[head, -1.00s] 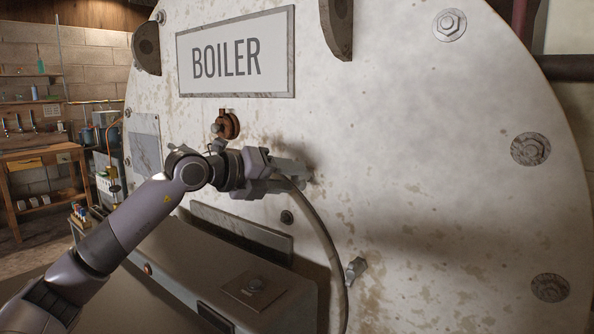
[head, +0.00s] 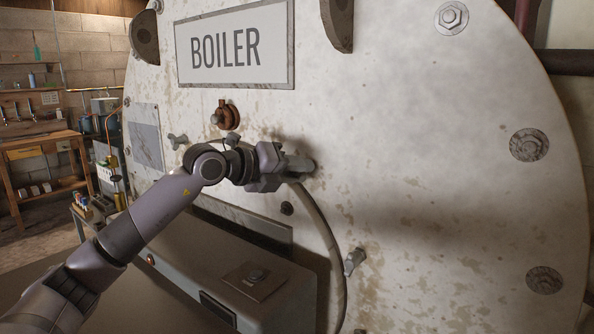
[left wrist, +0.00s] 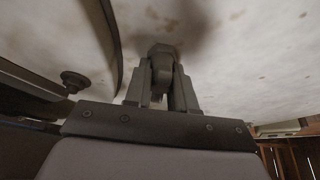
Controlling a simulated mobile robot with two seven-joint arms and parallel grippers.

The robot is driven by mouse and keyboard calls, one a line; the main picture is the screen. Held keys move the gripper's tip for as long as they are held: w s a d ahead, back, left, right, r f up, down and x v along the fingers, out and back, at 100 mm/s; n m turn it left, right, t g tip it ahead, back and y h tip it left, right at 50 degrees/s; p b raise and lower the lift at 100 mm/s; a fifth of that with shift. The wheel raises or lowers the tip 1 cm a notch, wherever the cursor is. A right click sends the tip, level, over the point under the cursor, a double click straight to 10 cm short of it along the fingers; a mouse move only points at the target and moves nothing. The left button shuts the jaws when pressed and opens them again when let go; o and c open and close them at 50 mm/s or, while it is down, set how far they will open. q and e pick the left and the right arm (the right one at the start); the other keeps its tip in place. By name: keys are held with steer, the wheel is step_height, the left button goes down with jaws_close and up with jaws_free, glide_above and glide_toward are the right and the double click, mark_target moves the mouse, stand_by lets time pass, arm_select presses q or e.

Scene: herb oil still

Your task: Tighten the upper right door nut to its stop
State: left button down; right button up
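My left gripper (head: 292,163) is at the boiler front, right of the brass fitting. In the left wrist view its two fingers (left wrist: 161,84) stand on either side of the upper right door nut (left wrist: 162,66), a grey metal nut, and appear closed on it. In the head view the gripper hides most of this nut. A similar grey nut (head: 354,261) sits lower right, and another (head: 177,141) sits at the upper left, beyond my forearm. My right gripper is not in view.
The pale, stained boiler front (head: 430,180) carries a BOILER plate (head: 235,48), a brass fitting (head: 228,116) and large bolts. A dark curved strip (head: 330,250) runs down below my gripper. A grey box (head: 225,270) projects below. A wooden workbench (head: 45,150) stands far left.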

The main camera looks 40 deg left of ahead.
arm_select(q)
steer(key=shift+m, duration=0.4)
stand_by(0.4)
steer(key=m+y, duration=0.2)
steer(key=shift+m+g, duration=0.4)
steer(key=m+y, duration=0.2)
steer(key=m, duration=0.1)
steer(key=shift+b, duration=0.35)
steer(key=m+y+b, duration=0.1)
steer(key=m+y, duration=0.1)
steer(key=m, duration=0.1)
steer(key=shift+f+g, duration=0.1)
steer(key=shift+g, duration=0.3)
steer(key=shift+m+y+b, duration=0.85)
steer(key=shift+m+y, duration=0.25)
steer(key=shift+m, duration=0.1)
steer(key=c, duration=1)
jaws_free()
